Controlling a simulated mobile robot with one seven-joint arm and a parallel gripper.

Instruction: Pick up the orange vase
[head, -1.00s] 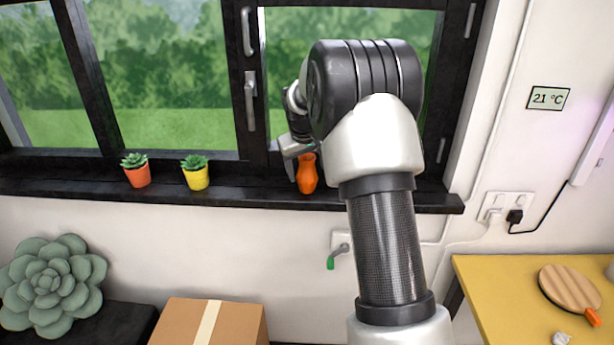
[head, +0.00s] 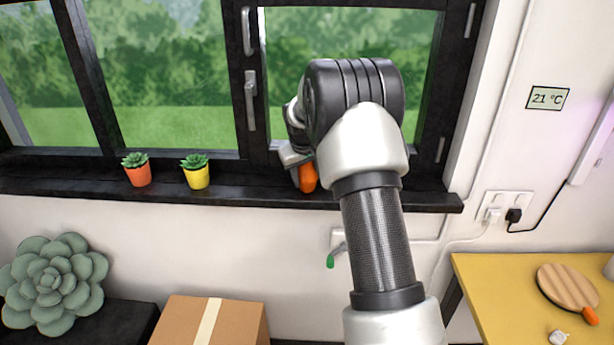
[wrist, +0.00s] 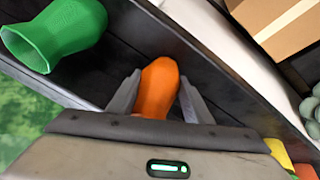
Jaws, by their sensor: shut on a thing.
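The orange vase (head: 308,178) is at the dark window sill, in front of the right window pane. My gripper (head: 296,160) is around its upper part, which is hidden in the head view. In the wrist view the orange vase (wrist: 157,88) lies between the two grey fingers of my gripper (wrist: 160,96), one on each side, and the gripper is shut on it. I cannot tell whether its base touches the sill.
A green vase (wrist: 62,30) is close by on the sill in the wrist view. Potted succulents in an orange pot (head: 138,176) and a yellow pot (head: 197,178) stand on the sill (head: 250,193) to the left. A cardboard box (head: 240,318) is below.

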